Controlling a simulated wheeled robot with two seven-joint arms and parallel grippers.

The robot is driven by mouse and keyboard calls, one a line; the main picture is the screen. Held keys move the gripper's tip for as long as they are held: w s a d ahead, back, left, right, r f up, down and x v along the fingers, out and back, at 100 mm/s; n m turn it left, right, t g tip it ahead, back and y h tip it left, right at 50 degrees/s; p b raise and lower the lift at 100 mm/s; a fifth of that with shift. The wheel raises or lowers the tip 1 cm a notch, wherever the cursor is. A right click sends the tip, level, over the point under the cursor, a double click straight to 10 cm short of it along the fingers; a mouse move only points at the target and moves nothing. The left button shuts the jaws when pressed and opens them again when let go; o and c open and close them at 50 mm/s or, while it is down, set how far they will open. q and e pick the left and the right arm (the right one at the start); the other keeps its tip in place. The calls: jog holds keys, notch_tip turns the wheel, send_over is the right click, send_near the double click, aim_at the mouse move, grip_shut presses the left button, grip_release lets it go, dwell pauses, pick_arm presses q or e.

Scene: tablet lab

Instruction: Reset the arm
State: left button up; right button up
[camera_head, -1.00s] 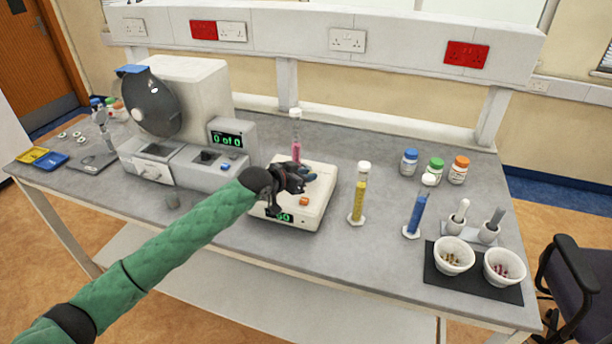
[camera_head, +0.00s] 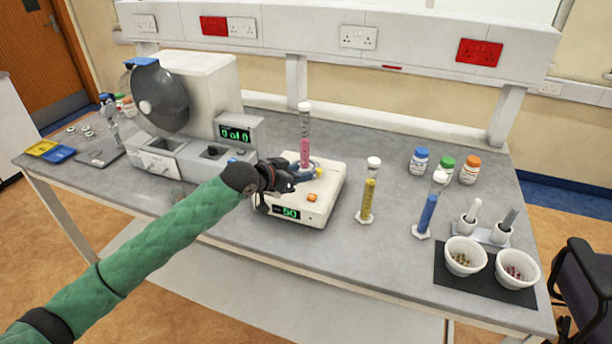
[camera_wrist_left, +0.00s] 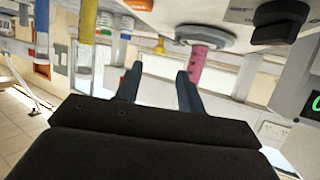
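My left gripper (camera_head: 306,172) hangs over the left part of the white hot plate (camera_head: 322,208), whose display reads 50. In the left wrist view its two fingers (camera_wrist_left: 157,84) are apart with nothing between the tips. A pink-filled cylinder with a white cap (camera_head: 305,140) stands on the hot plate's round plate, just beyond the fingers. It also shows upside down in the left wrist view (camera_wrist_left: 198,65), apart from the fingers. The gripper partly hides the plate in the head view. My right gripper is not in view.
A yellow cylinder (camera_head: 368,198) and a blue cylinder (camera_head: 427,215) stand to the right. Several capped bottles (camera_head: 446,166) are behind them. Two white bowls (camera_head: 464,256) sit on a black mat at the front right. A large white machine (camera_head: 200,95) stands left.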

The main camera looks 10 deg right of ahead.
pick_arm(q)
jog(key=shift+s+a+r, duration=0.3)
jog(key=shift+a, duration=0.25)
jog(key=shift+f, duration=0.1)
